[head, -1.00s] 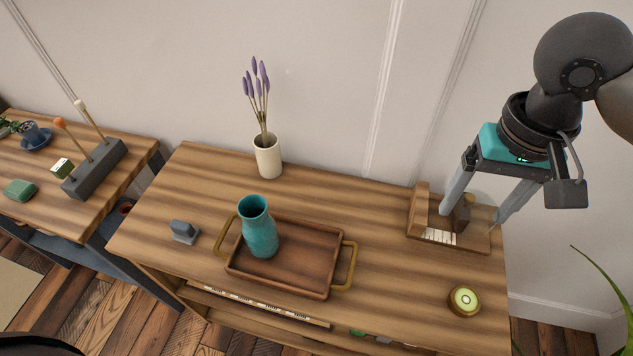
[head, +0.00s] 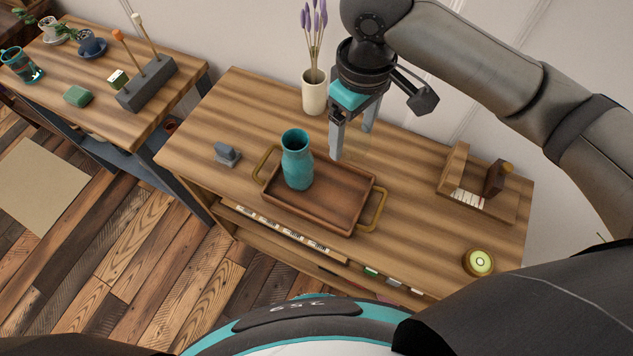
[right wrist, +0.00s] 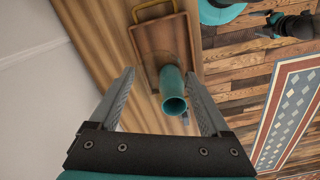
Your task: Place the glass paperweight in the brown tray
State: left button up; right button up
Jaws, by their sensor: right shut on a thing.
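The brown tray (head: 338,200) lies on the wooden table, with brass handles at both ends. A teal vase (head: 297,162) stands upright in its left part; the rest of the tray is bare. My right gripper (head: 352,144) is above the table, just behind the tray's back edge. It is shut on the glass paperweight (head: 353,150), which is clear and shows only as a faint outline between the fingers. In the right wrist view the tray (right wrist: 160,44) and vase (right wrist: 173,95) show beyond the fingers.
A cream vase with lavender (head: 314,92) stands behind the tray, close to my right gripper. A grey block (head: 227,153) is left of the tray.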

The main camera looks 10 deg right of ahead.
aim_at(340, 198)
jog(key=shift+s+a+f+n, duration=0.1)
jog(key=shift+a+f+n, duration=0.1)
jog(key=shift+a+n, duration=0.1)
notch_tip(340, 198, down, 20)
jog(key=b, duration=0.6)
jog(key=shift+f, duration=0.2)
jog(key=shift+r, duration=0.1)
jog(key=o, duration=1.4)
notch_tip(340, 198, up, 12)
jog(key=p, duration=0.4)
